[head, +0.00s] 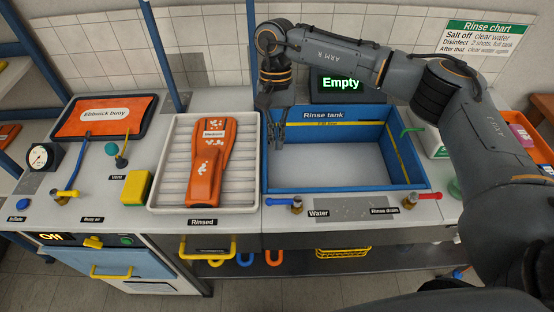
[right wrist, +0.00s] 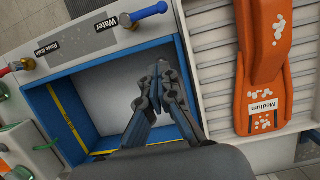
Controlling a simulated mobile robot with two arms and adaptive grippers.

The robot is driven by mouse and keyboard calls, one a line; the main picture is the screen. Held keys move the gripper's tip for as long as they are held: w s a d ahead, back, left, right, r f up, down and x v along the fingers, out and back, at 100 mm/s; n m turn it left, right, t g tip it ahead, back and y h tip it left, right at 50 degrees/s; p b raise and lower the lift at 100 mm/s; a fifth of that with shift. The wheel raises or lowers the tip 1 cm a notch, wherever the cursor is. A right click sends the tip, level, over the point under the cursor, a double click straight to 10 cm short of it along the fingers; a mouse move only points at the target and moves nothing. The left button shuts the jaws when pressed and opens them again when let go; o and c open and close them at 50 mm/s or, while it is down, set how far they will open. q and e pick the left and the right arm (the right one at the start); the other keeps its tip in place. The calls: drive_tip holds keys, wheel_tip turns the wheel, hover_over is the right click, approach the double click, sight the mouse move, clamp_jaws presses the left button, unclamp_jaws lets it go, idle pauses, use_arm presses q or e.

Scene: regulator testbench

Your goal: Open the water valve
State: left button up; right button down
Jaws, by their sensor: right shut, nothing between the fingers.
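The water valve (head: 292,203) has a blue lever pointing left and a brass body. It sits on the counter's front edge, left of the "Water" label (head: 318,213). In the right wrist view its blue lever (right wrist: 148,11) shows at the top. The rinse tank (head: 340,172) is a blue-walled basin with no water visible in it. My right gripper (head: 278,146) points down at the tank's back left corner, apart from the valve. In the right wrist view the gripper (right wrist: 160,70) is shut and empty. My left gripper is out of view.
The red-handled rinse drain valve (head: 412,200) is at the tank's front right. A white tray (head: 158,190) with an orange fin (head: 208,165) stands left of the tank. A screen (head: 341,84) behind the tank reads "Empty". The counter strip around the water valve is clear.

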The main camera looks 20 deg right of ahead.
sight(282, 201)
drive_tip(key=s+f+p, duration=0.1)
drive_tip(key=f+p, duration=0.1)
drive_tip(key=f, duration=0.1)
drive_tip(key=s+a+f+p, duration=0.1)
drive_tip(key=s+f, duration=0.1)
drive_tip(key=f, duration=0.1)
drive_tip(key=s+f+p, duration=0.2)
drive_tip(key=f, duration=0.1)
drive_tip(key=shift+s+a+p, duration=0.25)
drive_tip(key=shift+a+p, duration=0.05)
drive_tip(key=shift+p, duration=0.05)
drive_tip(key=shift+s+a+f, duration=0.1)
drive_tip(key=shift+s+f, duration=0.05)
drive_tip(key=shift+s, duration=0.35)
drive_tip(key=shift+f, duration=0.1)
